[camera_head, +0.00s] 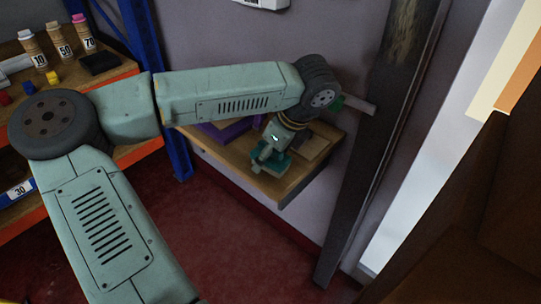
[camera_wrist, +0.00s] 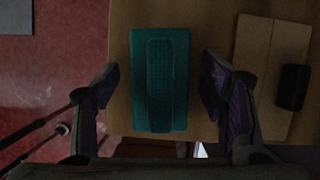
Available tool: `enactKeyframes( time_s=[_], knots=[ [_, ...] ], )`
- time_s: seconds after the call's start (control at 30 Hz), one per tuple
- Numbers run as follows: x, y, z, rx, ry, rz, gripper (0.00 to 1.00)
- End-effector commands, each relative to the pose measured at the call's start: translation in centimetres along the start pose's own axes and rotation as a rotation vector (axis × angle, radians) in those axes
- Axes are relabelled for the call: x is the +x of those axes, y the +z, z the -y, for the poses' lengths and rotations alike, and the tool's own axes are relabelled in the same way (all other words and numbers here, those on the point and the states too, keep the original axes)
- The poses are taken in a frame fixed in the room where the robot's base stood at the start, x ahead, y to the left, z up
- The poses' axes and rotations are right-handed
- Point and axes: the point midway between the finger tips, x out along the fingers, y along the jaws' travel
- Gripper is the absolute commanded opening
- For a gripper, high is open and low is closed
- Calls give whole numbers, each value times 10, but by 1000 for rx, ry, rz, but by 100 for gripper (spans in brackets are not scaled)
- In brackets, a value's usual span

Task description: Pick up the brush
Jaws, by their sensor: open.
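The brush appears to be the teal rectangular block with a raised darker grip along its middle (camera_wrist: 160,85). It lies on a small wooden shelf (camera_wrist: 205,35). My gripper (camera_wrist: 160,92) is open in the wrist view, with one finger on each side of the brush and a visible gap to both sides. In the head view my gripper (camera_head: 264,156) points down at the brush (camera_head: 278,166), which is partly hidden behind it. I cannot tell how high the fingertips are above the shelf.
A flat wooden board (camera_wrist: 268,70) with a black block (camera_wrist: 292,87) lies right of the brush. A purple thing (camera_head: 228,130) lies on the shelf behind my arm. A dark upright post (camera_head: 372,140) stands to the right. Red floor (camera_head: 235,225) is free below.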

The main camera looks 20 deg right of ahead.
Motion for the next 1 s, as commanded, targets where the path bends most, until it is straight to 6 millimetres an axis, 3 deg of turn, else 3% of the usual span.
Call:
enactKeyframes(
  time_s=[0.1, 0.9, 1.0],
  knots=[
    [0, 0, 0, 0, 0, 0, 65],
    [0, 0, 0, 0, 0, -1, 12],
    [0, 0, 0, 0, 0, 0, 9]
  ],
)
